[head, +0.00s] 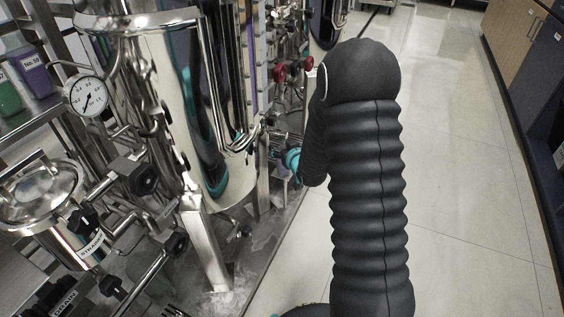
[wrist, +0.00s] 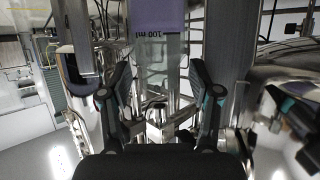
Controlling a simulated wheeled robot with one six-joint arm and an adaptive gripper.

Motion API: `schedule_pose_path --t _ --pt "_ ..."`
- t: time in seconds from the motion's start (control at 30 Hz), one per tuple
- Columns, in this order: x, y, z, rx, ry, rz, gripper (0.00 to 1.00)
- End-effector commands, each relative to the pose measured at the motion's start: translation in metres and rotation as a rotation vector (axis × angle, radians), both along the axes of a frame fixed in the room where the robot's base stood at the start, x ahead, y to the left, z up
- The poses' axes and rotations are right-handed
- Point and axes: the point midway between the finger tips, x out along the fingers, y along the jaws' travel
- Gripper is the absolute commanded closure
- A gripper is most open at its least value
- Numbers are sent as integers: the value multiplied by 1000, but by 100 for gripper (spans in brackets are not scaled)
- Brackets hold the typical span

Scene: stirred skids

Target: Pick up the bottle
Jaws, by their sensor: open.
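In the wrist view, a clear vessel (wrist: 172,18) with a purple upper part and an upside-down "100 ml" mark shows at the top centre. It looks like a bottle, but its full outline is cut off by the frame. My gripper (wrist: 161,80) is open, its two dark fingers with teal parts spread either side of the vessel's lower part in the picture. I cannot tell how far the vessel is beyond the fingertips. No contact shows. In the head view my arm hides most of the gripper. Purple (head: 36,74) and green (head: 9,97) containers stand on the left.
A shiny steel tank (head: 165,100), a pressure gauge (head: 87,97), a smaller lidded vessel (head: 40,195) and many pipes and valves crowd the left. A steel leg (head: 208,250) stands on the skid. Pale floor (head: 470,150) is free on the right, before cabinets (head: 540,75).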

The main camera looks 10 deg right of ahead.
Motion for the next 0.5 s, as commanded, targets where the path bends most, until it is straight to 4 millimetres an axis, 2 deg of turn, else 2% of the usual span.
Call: schedule_pose_path --t 0.07,0.3,0.33,0.5 --pt "0 0 0 0 0 0 37" --pt "0 0 0 0 0 0 97" --pt "0 0 0 0 0 0 100" --pt "0 0 0 0 0 0 100"
